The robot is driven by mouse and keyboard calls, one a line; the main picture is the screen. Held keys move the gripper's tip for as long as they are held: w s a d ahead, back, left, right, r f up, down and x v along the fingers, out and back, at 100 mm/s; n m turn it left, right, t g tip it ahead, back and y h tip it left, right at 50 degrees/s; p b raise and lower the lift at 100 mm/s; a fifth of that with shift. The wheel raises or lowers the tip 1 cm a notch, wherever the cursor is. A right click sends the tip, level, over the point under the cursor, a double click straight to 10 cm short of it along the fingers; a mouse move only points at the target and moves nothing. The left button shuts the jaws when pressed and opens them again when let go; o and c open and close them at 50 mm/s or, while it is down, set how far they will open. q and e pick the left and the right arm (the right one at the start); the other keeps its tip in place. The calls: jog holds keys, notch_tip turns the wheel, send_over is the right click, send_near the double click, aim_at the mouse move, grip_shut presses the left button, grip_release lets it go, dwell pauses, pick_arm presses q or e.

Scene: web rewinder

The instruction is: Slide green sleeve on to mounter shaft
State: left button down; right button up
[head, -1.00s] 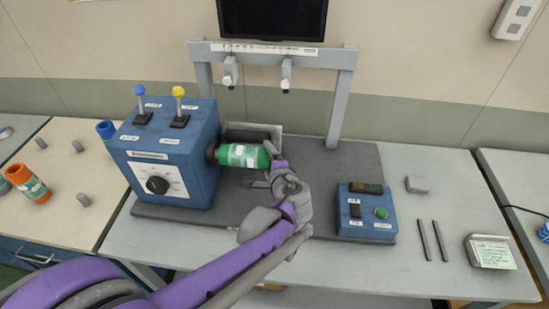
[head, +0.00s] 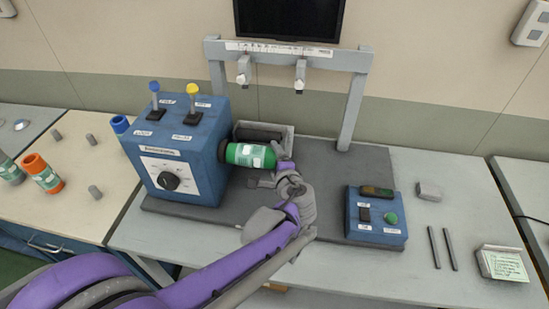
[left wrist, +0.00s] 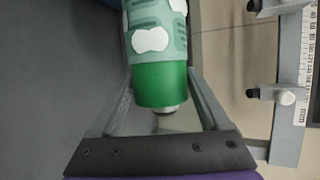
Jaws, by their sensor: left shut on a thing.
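The green sleeve (head: 251,155), with a pale label, lies level at the right side of the blue mounter box (head: 184,150). Its left end is at the dark round hub (head: 222,151) of the mounter shaft. In the left wrist view the sleeve (left wrist: 160,85) lies between the two fingers of my left gripper (left wrist: 163,75). A grey shaft tip (left wrist: 168,109) shows just past the sleeve's plain green end, so the sleeve is around the shaft. In the head view my left gripper (head: 276,158) is shut on the sleeve's right end. My right gripper is out of view.
A grey frame (head: 357,100) with two white-tipped holders stands behind. A blue control box (head: 376,216) with a green button sits to the right. A grey tray (head: 284,130) lies behind the sleeve.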

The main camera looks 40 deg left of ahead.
pick_arm(q)
grip_release()
jog(key=p+v, duration=0.1)
jog(key=v, duration=0.9)
jog(key=shift+s+d, duration=0.2)
jog(key=shift+d, duration=0.15)
jog(key=s+d+f+n+g+h+p, duration=0.1)
jog(key=s+d+f+n+h, duration=0.3)
jog(key=d+h, duration=0.1)
jog(key=s+d+f+n+g+h+p, duration=0.1)
jog(key=s+d+f+n+h+p, duration=0.1)
jog(key=s+d+f+n+h, duration=0.2)
jog(key=s+d+h, duration=0.1)
jog(key=d+h, duration=0.1)
jog(key=d, duration=0.1)
jog(key=shift+n, duration=0.3)
